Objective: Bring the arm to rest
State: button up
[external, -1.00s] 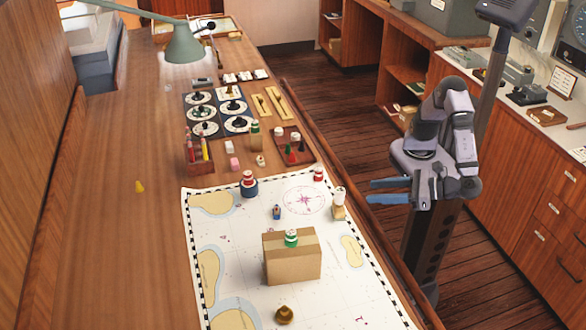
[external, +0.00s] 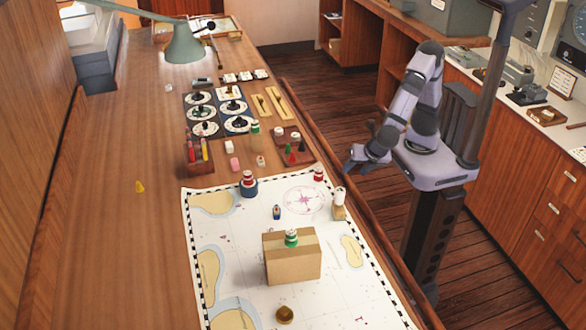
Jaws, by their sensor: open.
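My gripper (external: 355,157) is at the left end of my arm, just beyond the right edge of the long wooden table (external: 105,240). It is open and nothing shows between its fingers, which look small and dark from here. My arm is bent, with its elbow raised above my base column. The gripper is apart from the things on the table.
A sea chart (external: 335,285) carries a cardboard box (external: 292,262) with a green and white piece (external: 291,238) on top. A brass knob (external: 284,314) and several small pieces stand around it. A green lamp (external: 185,45) hangs over the far end. A wooden cabinet (external: 530,190) stands at right.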

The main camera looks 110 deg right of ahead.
jog(key=s+d+f+m+y+p, duration=0.1)
jog(key=s+d+m+y, duration=0.1)
jog(key=m, duration=0.5)
jog(key=s+d+f+m+g+y, duration=0.1)
jog(key=s+d+f+m+y, duration=0.1)
jog(key=m, duration=0.6)
jog(key=s+d+y, duration=0.1)
jog(key=s+y, duration=0.1)
jog(key=s, duration=0.1)
jog(key=shift+s+d+p, duration=0.15)
jog(key=shift+d+p, duration=0.1)
jog(key=shift+p, duration=0.15)
